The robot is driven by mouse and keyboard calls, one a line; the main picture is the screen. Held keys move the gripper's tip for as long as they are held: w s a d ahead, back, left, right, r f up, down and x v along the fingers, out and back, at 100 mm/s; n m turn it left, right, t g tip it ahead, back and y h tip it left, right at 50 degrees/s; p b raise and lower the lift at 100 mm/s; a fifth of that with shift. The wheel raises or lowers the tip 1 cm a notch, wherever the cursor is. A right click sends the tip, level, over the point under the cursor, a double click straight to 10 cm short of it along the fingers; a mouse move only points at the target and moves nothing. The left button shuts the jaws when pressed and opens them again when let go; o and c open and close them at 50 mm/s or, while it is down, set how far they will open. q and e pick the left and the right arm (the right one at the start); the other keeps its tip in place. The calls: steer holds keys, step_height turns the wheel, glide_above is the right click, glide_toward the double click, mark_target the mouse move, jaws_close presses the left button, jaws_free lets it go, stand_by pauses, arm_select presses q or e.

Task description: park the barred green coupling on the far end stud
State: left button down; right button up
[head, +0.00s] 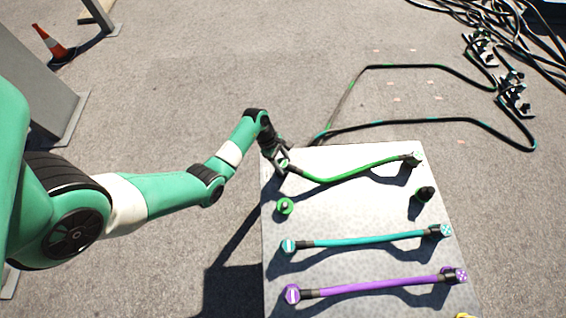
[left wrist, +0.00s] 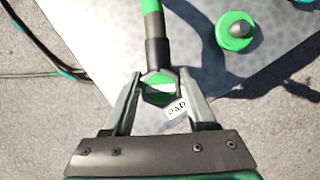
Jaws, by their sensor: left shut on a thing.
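The barred green coupling (left wrist: 160,88), a dark-rimmed disc with a pale bar across its green face, sits between the fingers of my left gripper (head: 281,160). In the left wrist view the gripper (left wrist: 162,95) is shut on it. It joins a dark sleeve and the green cable (head: 345,175), which stretches right to another green coupling (head: 413,159) at the plate's far right. A green stud (head: 285,206) with a grey tip stands just below my gripper, apart from it, and also shows in the left wrist view (left wrist: 236,32). My right gripper is not in view.
The pale plate (head: 350,212) also carries a dark stud (head: 424,194) with green at its base, a teal cable (head: 365,240) and a purple cable (head: 380,285). A label reading "PAR" (left wrist: 176,108) is partly hidden. Black cables (head: 430,120) lie on the ground beyond.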

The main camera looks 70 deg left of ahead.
arm_select(q)
steer(key=shift+p, duration=0.45)
stand_by(0.4)
steer(key=shift+f+b, duration=0.35)
steer(key=shift+f, duration=0.1)
steer(key=shift+c, duration=0.6)
jaws_free()
steer(key=p+v, duration=0.7)
steer(key=v, duration=0.4)
steer(key=shift+r, duration=0.35)
